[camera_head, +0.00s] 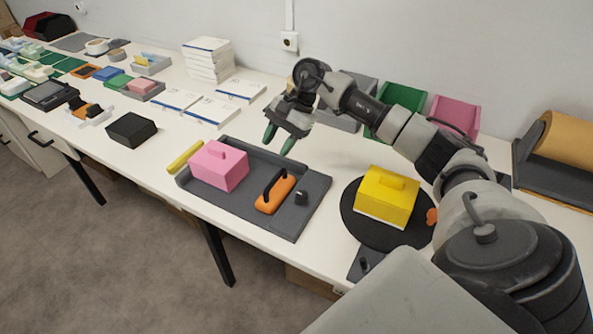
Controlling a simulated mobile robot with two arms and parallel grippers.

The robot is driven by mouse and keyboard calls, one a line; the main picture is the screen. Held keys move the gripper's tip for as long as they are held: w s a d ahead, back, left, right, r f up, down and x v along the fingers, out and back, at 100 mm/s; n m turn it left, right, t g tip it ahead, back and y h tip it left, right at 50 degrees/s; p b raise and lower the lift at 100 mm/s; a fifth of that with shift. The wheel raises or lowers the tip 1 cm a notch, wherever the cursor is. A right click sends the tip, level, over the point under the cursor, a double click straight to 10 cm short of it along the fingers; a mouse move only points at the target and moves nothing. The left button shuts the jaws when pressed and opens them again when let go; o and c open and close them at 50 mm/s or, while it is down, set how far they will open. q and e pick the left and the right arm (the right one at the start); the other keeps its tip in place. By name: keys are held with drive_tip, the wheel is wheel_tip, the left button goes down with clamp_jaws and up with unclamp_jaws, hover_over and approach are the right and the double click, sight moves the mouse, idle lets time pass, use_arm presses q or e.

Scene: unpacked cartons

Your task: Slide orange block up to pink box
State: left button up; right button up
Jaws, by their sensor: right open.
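My right gripper (280,140), with green fingertips, is open and empty above the tray's back edge, behind both things. Nothing hides the pink box or the orange block. My left gripper is out of view.
A yellow bar (185,157) lies left of the tray. A yellow box (386,195) stands on a black round plate (360,226) at right. Paper stacks (208,60) stand behind.

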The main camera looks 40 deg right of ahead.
drive_tip(key=a+r+m+t+y, duration=0.2)
drive_tip(key=a+m+t+y, duration=0.65)
drive_tip(key=a, duration=0.95)
drive_tip(key=s+d+f+n+t+h, duration=0.25)
drive_tip(key=n+h, duration=0.25)
drive_tip(key=n, duration=0.7)
drive_tip(key=s+d+f+n+t+h, duration=0.1)
drive_tip(key=s+f+n+h, duration=0.3)
drive_tip(key=n, duration=0.7)
drive_tip(key=s+d+f+n+t+h, duration=0.1)
drive_tip(key=d+f+n+t+h, duration=0.15)
drive_tip(key=n+h, duration=0.7)
drive_tip(key=s+f+m+g+y, duration=0.2)
drive_tip(key=s+f+m+g, duration=0.4)
drive_tip(key=s, duration=0.8)
drive_tip(key=shift+s+a+f+g+y, duration=0.25)
drive_tip(key=shift+f+g+y, duration=0.15)
drive_tip(key=shift+f+g, duration=1)
drive_tip(key=shift+r, duration=0.15)
